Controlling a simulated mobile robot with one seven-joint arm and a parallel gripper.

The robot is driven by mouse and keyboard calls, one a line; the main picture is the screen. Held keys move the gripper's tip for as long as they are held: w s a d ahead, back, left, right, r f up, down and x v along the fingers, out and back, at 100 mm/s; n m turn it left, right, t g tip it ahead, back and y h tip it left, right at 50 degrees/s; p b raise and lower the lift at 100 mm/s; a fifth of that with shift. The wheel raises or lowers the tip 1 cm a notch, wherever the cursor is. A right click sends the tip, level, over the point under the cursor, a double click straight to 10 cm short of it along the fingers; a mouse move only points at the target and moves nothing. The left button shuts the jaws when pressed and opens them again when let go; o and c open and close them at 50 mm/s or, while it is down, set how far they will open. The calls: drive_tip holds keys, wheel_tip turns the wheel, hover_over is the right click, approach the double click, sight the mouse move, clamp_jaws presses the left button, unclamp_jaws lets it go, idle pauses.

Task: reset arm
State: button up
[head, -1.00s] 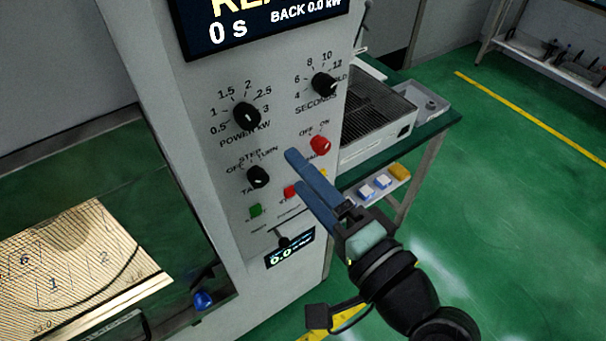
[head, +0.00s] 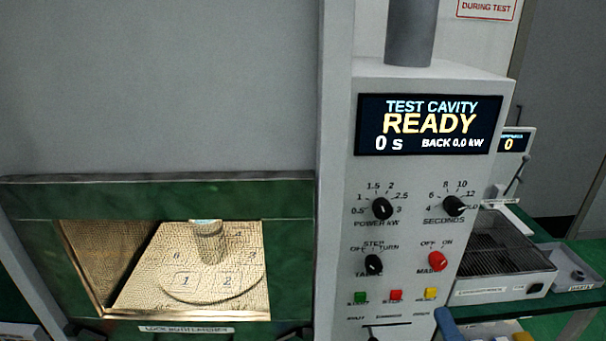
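The rest of my arm is out of the frame. The gap between the fingers cannot be seen, and neither can whether they touch the panel. The panel display (head: 430,124) reads TEST CAVITY, READY, 0 s, BACK 0.0 kW.
The cavity (head: 110,255) at left is open, with a cylinder (head: 208,243) standing on a numbered round plate (head: 175,290). Black knobs, a red knob (head: 437,261) and coloured buttons are on the panel. A grated box (head: 500,262) stands on a green bench at right.

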drive_tip(key=w+a+r+n+t, duration=0.1)
drive_tip(key=w+a+r+n, duration=0.25)
drive_tip(key=r, duration=0.35)
drive_tip(key=w+a+r+n+t, duration=0.2)
drive_tip(key=w+a+r+n, duration=0.15)
drive_tip(key=r, duration=0.25)
drive_tip(key=s+a+r+n+t, duration=0.3)
drive_tip(key=a+r+n, duration=0.1)
drive_tip(key=r, duration=0.7)
drive_tip(key=s+a+r+n+t, duration=0.3)
drive_tip(key=a+r, duration=0.2)
drive_tip(key=r, duration=0.6)
drive_tip(key=shift+s+a+r+n+h, duration=0.15)
drive_tip(key=shift+r+n+h, duration=0.15)
drive_tip(key=shift+n, duration=0.1)
drive_tip(key=shift+f, duration=0.1)
